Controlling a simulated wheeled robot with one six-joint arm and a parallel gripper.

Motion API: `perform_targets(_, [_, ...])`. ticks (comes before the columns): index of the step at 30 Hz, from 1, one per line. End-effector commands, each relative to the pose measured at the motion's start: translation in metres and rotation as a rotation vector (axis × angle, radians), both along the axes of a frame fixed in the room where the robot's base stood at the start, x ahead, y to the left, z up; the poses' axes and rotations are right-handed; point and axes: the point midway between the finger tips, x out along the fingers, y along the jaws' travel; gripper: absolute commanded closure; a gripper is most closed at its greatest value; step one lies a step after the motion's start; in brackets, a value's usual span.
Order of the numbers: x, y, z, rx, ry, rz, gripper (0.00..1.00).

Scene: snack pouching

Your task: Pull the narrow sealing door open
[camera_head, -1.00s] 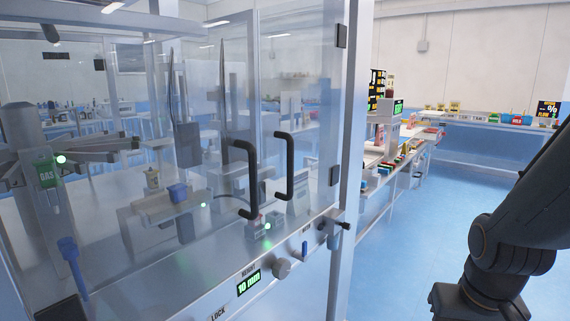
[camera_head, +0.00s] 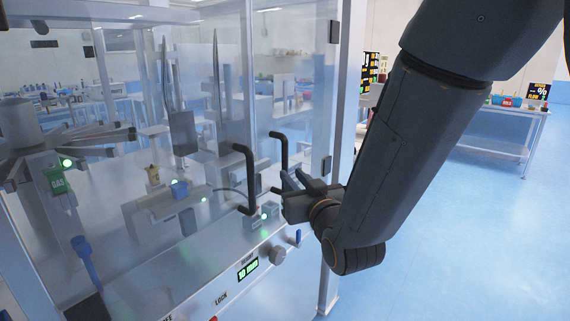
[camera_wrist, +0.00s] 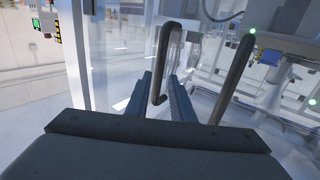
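The narrow sealing door (camera_head: 297,95) is a clear pane at the right end of the glass enclosure, beside the metal post. It looks shut. Its black bar handle (camera_head: 284,150) stands upright on the pane, and my gripper (camera_head: 287,184) is at its lower end, hiding part of it. In the wrist view the handle (camera_wrist: 167,50) reaches down between my two fingers (camera_wrist: 160,90). The fingers are apart, with a gap on view; I cannot tell whether either touches the bar.
A second black handle (camera_head: 251,175) stands just left, on the wider pane. Below are a knob (camera_head: 277,255), a green display (camera_head: 248,269) and a blue lever (camera_head: 298,237). The metal post (camera_head: 345,100) is close to my arm. Blue floor (camera_head: 470,230) is clear at right.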

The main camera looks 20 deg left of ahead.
Motion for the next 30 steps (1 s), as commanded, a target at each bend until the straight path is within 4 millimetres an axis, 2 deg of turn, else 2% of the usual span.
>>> perform_targets(12, [0.050, 0.032, 0.001, 0.000, 0.000, -0.002, 0.78])
perform_targets(18, [0.060, 0.039, 0.000, -0.001, 0.001, -0.001, 0.78])
perform_targets(25, [0.060, 0.039, 0.000, -0.001, 0.001, -0.001, 0.78])
perform_targets(26, [0.060, 0.039, 0.000, -0.001, 0.001, -0.002, 0.80])
perform_targets(30, [0.060, 0.039, 0.000, -0.001, 0.001, -0.001, 1.00])
